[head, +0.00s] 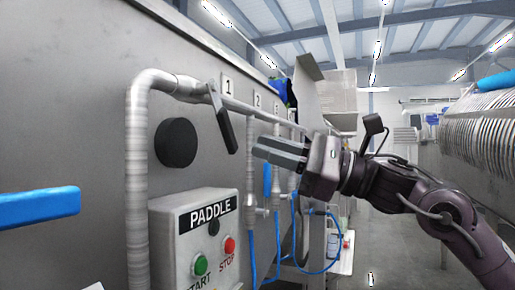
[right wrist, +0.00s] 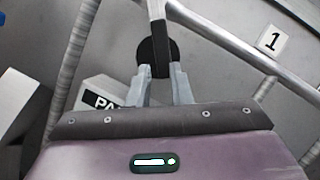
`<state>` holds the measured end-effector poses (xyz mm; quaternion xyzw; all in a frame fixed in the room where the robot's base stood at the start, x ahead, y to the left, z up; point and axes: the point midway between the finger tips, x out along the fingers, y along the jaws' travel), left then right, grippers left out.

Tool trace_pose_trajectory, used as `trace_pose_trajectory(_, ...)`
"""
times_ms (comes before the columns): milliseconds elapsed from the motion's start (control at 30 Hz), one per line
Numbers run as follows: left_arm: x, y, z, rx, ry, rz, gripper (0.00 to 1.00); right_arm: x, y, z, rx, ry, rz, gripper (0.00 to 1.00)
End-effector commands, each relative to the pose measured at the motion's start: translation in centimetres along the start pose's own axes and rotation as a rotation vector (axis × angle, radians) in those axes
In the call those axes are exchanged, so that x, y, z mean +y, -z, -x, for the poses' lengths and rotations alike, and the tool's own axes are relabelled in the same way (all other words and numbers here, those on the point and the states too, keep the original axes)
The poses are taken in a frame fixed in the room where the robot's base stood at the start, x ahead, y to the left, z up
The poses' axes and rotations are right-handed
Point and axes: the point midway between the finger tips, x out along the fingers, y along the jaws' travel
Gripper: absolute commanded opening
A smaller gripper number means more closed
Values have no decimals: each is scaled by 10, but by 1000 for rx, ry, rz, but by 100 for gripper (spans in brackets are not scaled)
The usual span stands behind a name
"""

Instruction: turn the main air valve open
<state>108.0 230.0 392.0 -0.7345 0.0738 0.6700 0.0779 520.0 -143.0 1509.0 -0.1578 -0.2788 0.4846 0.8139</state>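The main air valve's dark lever (head: 224,122) hangs from the grey pipe near the label 1, slanting down and slightly right. In the right wrist view the lever (right wrist: 159,45) comes down from the top, between the lines of the two fingers. My right gripper (head: 258,149) is open, its fingers pointing left at the lever's lower end, with a small gap between them in the head view. In the right wrist view the fingers (right wrist: 160,85) stand apart on either side of the lever's end; contact cannot be told. My left gripper is not in view.
A grey pipe (head: 138,180) bends along the metal wall. A black round disc (head: 176,143) and a PADDLE box (head: 195,235) with green and red buttons are close by. Blue hoses (head: 252,245) hang below. A blue bar (head: 38,207) juts in at left. The aisle at right looks free.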

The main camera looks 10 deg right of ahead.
Motion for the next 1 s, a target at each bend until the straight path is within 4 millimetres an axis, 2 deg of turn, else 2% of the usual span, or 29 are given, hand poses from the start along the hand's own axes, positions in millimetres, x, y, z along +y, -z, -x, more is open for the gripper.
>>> trace_pose_trajectory(33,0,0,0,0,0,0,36,4,-4,0,10,1,-50,12)
trace_pose_trajectory(133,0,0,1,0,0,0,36,17,-11,-1,49,15,-215,0)
trace_pose_trajectory(367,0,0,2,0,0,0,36,50,-23,2,142,111,-672,0)
trace_pose_trajectory(600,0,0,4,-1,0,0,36,78,-31,16,166,292,-1094,0)
trace_pose_trajectory(800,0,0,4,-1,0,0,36,91,-33,28,121,425,-1335,0)
trace_pose_trajectory(1000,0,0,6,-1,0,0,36,94,-34,32,89,479,-1427,0)
